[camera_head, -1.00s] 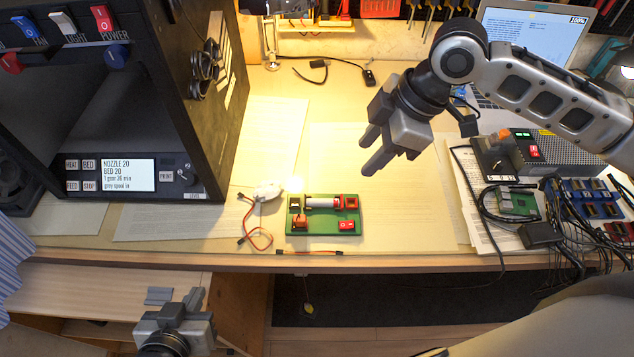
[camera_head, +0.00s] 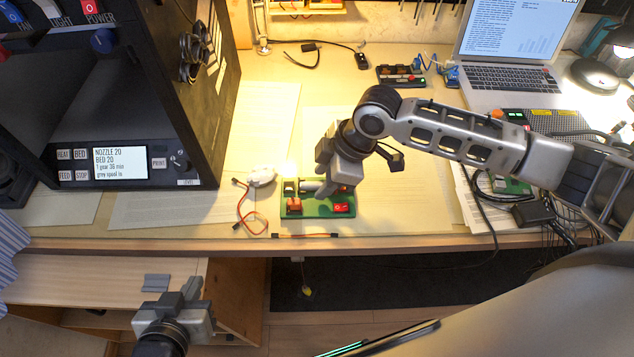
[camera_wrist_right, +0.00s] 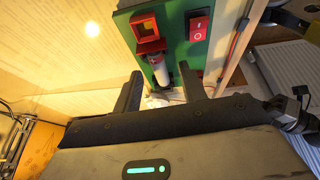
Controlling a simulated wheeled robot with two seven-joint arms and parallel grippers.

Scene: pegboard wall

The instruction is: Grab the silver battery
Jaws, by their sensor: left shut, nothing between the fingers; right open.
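The silver battery (camera_wrist_right: 159,70) lies in a holder on a small green board (camera_head: 318,211) on the table. In the head view my right gripper covers most of it, and only its left part (camera_head: 308,186) shows. My right gripper (camera_head: 328,190) is over the board, pointing down. In the right wrist view the open right gripper (camera_wrist_right: 160,85) has one finger on either side of the battery's near end, and I cannot tell if they touch it. My left gripper (camera_head: 190,292) is shut and empty, low at the left, in front of the table edge.
The green board also carries a red switch (camera_head: 342,208) and a red holder block (camera_wrist_right: 148,32). Red and brown wires (camera_head: 246,212) lie left of it. A black printer (camera_head: 110,110) stands at left, a laptop (camera_head: 510,50) at back right.

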